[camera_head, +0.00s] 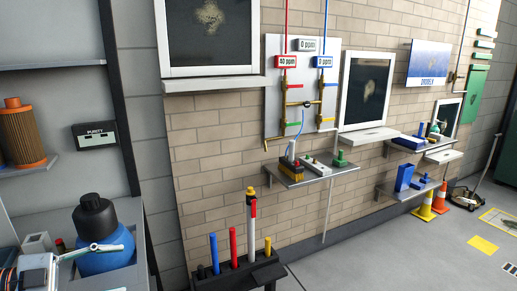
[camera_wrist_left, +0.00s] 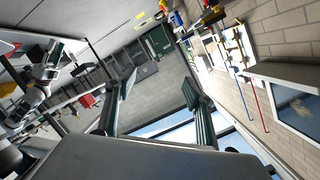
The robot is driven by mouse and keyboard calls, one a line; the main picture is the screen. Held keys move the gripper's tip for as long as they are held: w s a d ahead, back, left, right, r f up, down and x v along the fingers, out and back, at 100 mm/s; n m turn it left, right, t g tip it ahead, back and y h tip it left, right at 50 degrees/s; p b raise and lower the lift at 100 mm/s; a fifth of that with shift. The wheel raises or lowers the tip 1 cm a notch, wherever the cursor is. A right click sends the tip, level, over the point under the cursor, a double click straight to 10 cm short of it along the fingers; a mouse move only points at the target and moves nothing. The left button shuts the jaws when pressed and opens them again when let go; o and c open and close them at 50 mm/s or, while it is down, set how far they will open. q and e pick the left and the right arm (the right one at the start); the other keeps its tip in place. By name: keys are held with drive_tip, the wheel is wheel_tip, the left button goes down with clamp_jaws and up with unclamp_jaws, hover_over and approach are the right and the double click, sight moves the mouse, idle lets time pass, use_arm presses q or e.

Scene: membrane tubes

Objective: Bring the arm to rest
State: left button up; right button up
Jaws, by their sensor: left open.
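My left gripper (camera_head: 112,268) comes in at the lower left of the head view, cut by the bottom edge. One finger shows in front of a blue bottle with a black cap (camera_head: 94,215). In the left wrist view my left gripper (camera_wrist_left: 158,90) has its two dark fingers wide apart, with nothing between them. A black rack (camera_head: 235,278) at the bottom middle holds a blue tube (camera_head: 214,254), a red tube (camera_head: 234,247), a red-and-white tube with a yellow top (camera_head: 252,220) and a short yellow tube (camera_head: 267,245).
A shelf unit with an orange-capped filter (camera_head: 24,132) stands left. A grey wall shelf (camera_head: 305,178) holds small devices below a valve panel (camera_head: 303,90). Two cones (camera_head: 424,207) stand right. The grey floor (camera_head: 385,255) in the foreground is clear.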

use_arm(q)
drive_tip(key=s+d+f+n+t+y+p, duration=0.1)
drive_tip(key=s+f+n+t+y, duration=0.15)
drive_tip(key=f+n, duration=0.45)
drive_tip(key=s+d+f+n+t+y+p, duration=0.1)
drive_tip(key=s+f+n+t+y+p, duration=0.2)
drive_tip(key=f, duration=0.7)
drive_tip(key=s+d+f+n+g+y, duration=0.3)
drive_tip(key=s+d+f+n+y, duration=0.1)
drive_tip(key=s+d+f, duration=0.8)
drive_tip(key=shift+s+d+f+n+y+p, duration=0.15)
drive_tip(key=shift+d+f+n+y+p, duration=0.25)
drive_tip(key=shift+d+f+n, duration=0.25)
use_arm(e)
drive_tip(key=r, duration=0.2)
drive_tip(key=shift+s+a+r, duration=0.15)
drive_tip(key=shift+s+r, duration=0.25)
use_arm(q)
drive_tip(key=shift+a+g, duration=0.1)
drive_tip(key=shift+g, duration=0.25)
drive_tip(key=shift+c, duration=0.4)
use_arm(e)
drive_tip(key=shift+f, duration=0.1)
drive_tip(key=shift+c, duration=0.4)
